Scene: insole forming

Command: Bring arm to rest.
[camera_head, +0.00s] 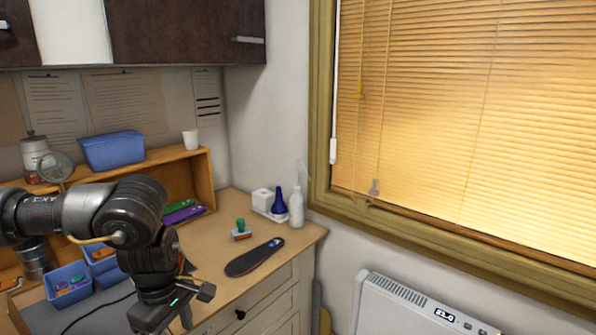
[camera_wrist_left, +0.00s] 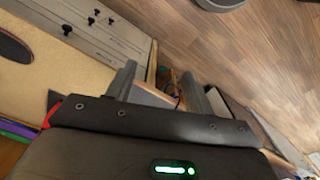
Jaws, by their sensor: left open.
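My left arm comes in from the left in the head view, with its gripper (camera_head: 180,312) pointing down at the front of the wooden counter. In the left wrist view the two fingers of the left gripper (camera_wrist_left: 163,85) stand apart with nothing held between them. A dark insole (camera_head: 255,257) lies flat on the counter to the right of the gripper, apart from it. Part of the insole (camera_wrist_left: 14,47) also shows at the left edge of the left wrist view. My right gripper is not in view.
A green-handled stamp (camera_head: 241,230), a white bottle (camera_head: 296,207) and a blue bottle (camera_head: 279,202) stand at the back of the counter (camera_head: 222,283). Blue bins (camera_head: 68,286) sit at the left. A heater (camera_head: 410,308) stands at the right.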

